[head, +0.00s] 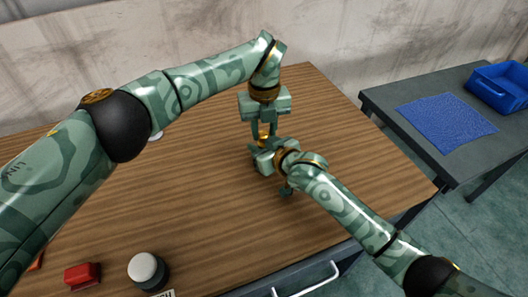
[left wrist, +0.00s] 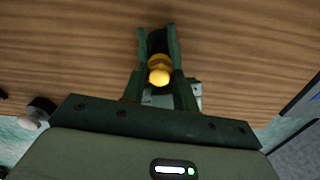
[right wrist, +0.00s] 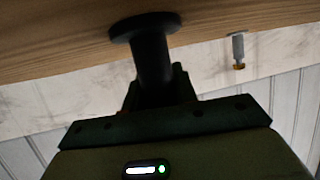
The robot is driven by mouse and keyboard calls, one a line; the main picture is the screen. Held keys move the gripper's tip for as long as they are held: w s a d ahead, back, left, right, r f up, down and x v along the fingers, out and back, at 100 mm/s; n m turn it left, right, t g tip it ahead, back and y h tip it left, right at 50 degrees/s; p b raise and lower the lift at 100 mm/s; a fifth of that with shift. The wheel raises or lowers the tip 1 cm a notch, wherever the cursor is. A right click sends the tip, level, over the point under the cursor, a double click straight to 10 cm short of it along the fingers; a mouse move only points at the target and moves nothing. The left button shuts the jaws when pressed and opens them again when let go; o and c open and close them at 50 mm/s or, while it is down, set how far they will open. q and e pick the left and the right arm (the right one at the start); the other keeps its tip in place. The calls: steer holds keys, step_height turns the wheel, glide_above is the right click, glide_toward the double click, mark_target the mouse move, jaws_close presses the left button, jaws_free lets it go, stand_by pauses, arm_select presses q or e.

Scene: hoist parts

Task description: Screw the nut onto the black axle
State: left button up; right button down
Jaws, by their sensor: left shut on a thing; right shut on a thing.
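The nut is a small golden piece (head: 264,129) between the fingers of my left gripper (head: 264,138), which points down over the table. In the left wrist view the golden nut (left wrist: 159,75) sits between the fingers, in line with the dark axle (left wrist: 157,42) beyond it. My right gripper (head: 262,153) is directly below the left one and shut on the black axle (right wrist: 150,58). In the right wrist view the axle has a wide round flange at one end, close to the wooden surface. Whether the nut's thread has engaged is hidden.
The wooden table (head: 190,210) is mostly clear around the grippers. A red block (head: 82,276) and a white-topped round button (head: 145,268) are at the front left. A grey pin with a golden end (right wrist: 238,48) stands behind. A side table holds a blue mat (head: 447,122) and blue bin (head: 500,90).

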arm_select(q)
steer(key=o, duration=1.1)
steer(key=shift+r, duration=0.1)
steer(key=shift+r, duration=2.15)
steer(key=shift+c, duration=0.6)
step_height(320, 180, up, 2)
steer(key=n, duration=0.3)
steer(key=shift+r+n, duration=0.1)
steer(key=shift+n, duration=0.2)
steer(key=r+n, duration=0.1)
steer(key=n, duration=0.1)
steer(key=shift+r+n, duration=0.15)
steer(key=shift+n, duration=0.15)
